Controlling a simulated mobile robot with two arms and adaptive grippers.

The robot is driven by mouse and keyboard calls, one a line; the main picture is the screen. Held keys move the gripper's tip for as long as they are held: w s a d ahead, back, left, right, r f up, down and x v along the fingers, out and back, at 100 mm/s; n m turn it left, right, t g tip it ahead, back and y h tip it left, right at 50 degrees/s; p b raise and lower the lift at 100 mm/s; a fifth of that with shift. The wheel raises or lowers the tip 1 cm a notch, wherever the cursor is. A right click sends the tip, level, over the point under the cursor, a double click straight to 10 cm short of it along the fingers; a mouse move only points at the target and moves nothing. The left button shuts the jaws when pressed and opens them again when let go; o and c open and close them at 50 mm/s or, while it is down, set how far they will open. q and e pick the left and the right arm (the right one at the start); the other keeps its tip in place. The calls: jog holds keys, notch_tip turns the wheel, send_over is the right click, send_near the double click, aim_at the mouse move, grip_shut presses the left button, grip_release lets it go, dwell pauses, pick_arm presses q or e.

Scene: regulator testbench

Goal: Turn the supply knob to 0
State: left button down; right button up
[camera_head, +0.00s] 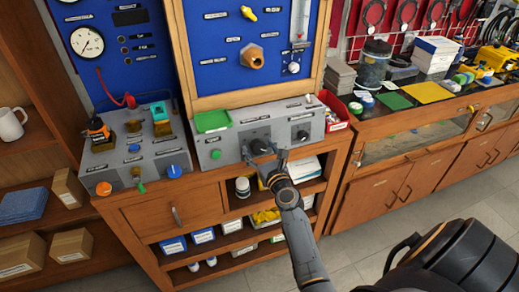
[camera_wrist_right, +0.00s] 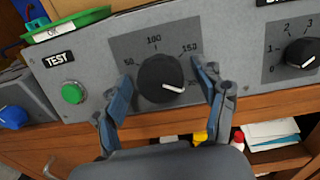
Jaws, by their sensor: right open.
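A grey control panel (camera_head: 228,148) on the wooden bench carries two black dial knobs. The left knob (camera_head: 260,146) shows large in the right wrist view (camera_wrist_right: 160,78), on a scale marked 50, 100, 150; its white pointer aims right and slightly down, past 150. The other knob (camera_head: 302,135) has marks 0 to 3 visible in the right wrist view (camera_wrist_right: 303,53). I cannot read a supply label on either. My right gripper (camera_head: 264,157) is open, its fingers (camera_wrist_right: 161,80) on either side of the left knob with gaps visible. My left gripper is out of view.
A green TEST button (camera_wrist_right: 72,94) and a green tray (camera_head: 212,121) sit left on the panel. A red bin (camera_head: 334,112) stands at its right end. A second grey box (camera_head: 135,160) with a blue knob is to the left. Shelves lie below.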

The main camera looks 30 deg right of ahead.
jog(key=c, duration=1.2)
jog(key=shift+o, duration=0.2)
jog(key=shift+n, duration=0.3)
